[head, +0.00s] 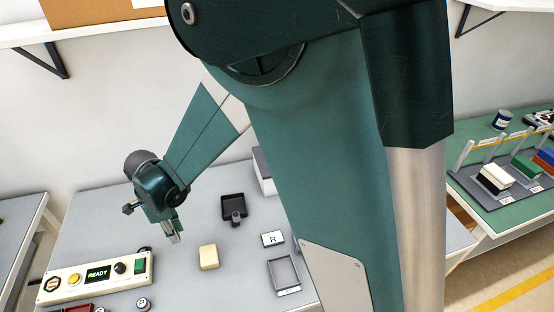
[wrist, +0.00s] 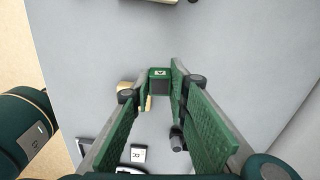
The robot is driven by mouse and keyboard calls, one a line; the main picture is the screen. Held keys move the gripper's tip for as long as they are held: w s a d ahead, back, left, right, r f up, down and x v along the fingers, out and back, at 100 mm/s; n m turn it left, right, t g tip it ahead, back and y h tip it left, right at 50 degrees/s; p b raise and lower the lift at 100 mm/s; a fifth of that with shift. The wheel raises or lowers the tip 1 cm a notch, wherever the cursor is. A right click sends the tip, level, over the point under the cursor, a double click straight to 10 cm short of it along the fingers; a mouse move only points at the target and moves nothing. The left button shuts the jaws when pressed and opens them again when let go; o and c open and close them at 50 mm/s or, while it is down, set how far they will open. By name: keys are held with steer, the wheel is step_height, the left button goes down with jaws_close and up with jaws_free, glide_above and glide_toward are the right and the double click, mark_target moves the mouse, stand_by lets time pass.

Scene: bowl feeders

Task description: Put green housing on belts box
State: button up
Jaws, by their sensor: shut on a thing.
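My gripper (head: 174,237) hangs above the grey table, left of a cream block. In the wrist view its green pads (wrist: 160,100) are shut on a small green housing (wrist: 159,85) with a pale label on top. The housing is held at the fingertips, and the pads hide part of its sides. The cream block (head: 208,257) lies on the table and is partly hidden behind the left finger in the wrist view. I cannot read any label marking a belts box.
The table holds a black tray (head: 233,207), an R card (head: 273,239), an open grey tray (head: 297,275) and a READY control panel (head: 120,283). A pale box (head: 264,180) stands at the back. A green bench (head: 500,222) with a rack of blocks is at right.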

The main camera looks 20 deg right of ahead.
steer(key=w+d+r+p, duration=0.3)
steer(key=w+d, duration=0.5)
steer(key=d, duration=0.7)
steer(key=w+d+r+p, duration=0.3)
steer(key=w+d+r, duration=0.2)
steer(key=d, duration=1.1)
steer(key=w+d+r+m+p, duration=0.1)
steer(key=w+d+r+p, duration=0.3)
steer(key=w+d, duration=0.7)
steer(key=d+r, duration=0.1)
steer(key=d, duration=0.4)
steer(key=shift+d, duration=0.15)
steer(key=shift+f, duration=0.15)
steer(key=shift+f, duration=2.95)
steer(key=shift+f, duration=0.15)
steer(key=shift+f+p, duration=0.3)
steer(key=shift+f, duration=1.45)
steer(key=shift+f, duration=0.2)
